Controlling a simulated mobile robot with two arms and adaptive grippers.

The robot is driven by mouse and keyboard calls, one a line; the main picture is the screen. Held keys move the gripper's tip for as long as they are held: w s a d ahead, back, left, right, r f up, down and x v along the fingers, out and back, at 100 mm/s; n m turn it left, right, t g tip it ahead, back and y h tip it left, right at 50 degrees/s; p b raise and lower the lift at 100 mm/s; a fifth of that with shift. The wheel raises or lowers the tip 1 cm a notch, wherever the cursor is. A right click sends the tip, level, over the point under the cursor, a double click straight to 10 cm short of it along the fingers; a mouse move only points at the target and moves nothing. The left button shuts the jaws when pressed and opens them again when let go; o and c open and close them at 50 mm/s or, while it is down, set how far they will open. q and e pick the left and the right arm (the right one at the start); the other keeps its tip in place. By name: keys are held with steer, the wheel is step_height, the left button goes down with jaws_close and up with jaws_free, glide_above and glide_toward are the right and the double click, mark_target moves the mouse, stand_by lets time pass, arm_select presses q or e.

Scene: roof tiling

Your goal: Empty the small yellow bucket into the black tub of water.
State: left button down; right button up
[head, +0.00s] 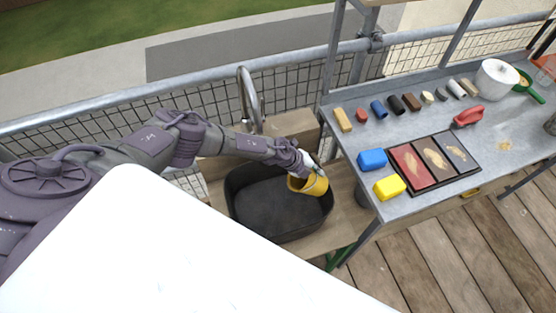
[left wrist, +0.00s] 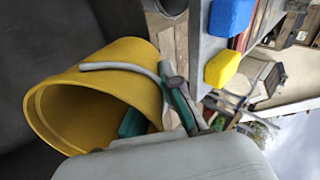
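The small yellow bucket (head: 309,185) is held tilted over the right end of the black tub (head: 262,232). My left gripper (head: 306,168) is shut on it. In the left wrist view, the bucket (left wrist: 85,100) lies nearly on its side with its mouth facing left and a grey handle across it. The green-padded fingers of my left gripper (left wrist: 156,115) sit on either side of its wall. The visible inside of the bucket looks bare. The dark tub (left wrist: 35,40) is behind it; I cannot make out its water level. My right gripper is not in view.
A grey metal bench (head: 400,130) stands right of the tub, with a yellow sponge (head: 390,187), a blue sponge (head: 372,159) and a colour tray (head: 434,163). A curved tap (head: 248,95) and a cardboard-coloured block (head: 292,127) stand behind the tub. A mesh railing runs behind.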

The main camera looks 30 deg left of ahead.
arm_select(q)
steer(key=shift+w+d+r+g+y, duration=0.1)
steer(key=shift+d+g+y, duration=0.15)
steer(key=shift+g+y, duration=0.05)
steer(key=shift+w+d+g+y, duration=0.1)
steer(key=shift+w+g+y, duration=0.1)
steer(key=shift+g+y, duration=0.15)
steer(key=shift+d, duration=0.3)
steer(key=shift+w+d+g+y, duration=0.3)
steer(key=shift+w+g+y, duration=0.05)
steer(key=shift+y, duration=0.2)
steer(key=shift+w+d+r+g+y, duration=0.4)
steer(key=shift+d+r+g+y, duration=0.1)
steer(key=shift+y, duration=0.1)
steer(key=shift+w+d+r+y, duration=0.1)
steer(key=shift+w+d+y, duration=0.05)
steer(key=shift+y, duration=0.15)
steer(key=g+y+b, duration=0.1)
steer(key=b, duration=0.3)
steer(key=w+d+g+y+b, duration=0.1)
steer(key=b, duration=0.2)
steer(key=shift+d+g+y+b, duration=0.15)
steer(key=shift+g+y+b, duration=0.2)
steer(key=shift+g+y, duration=0.05)
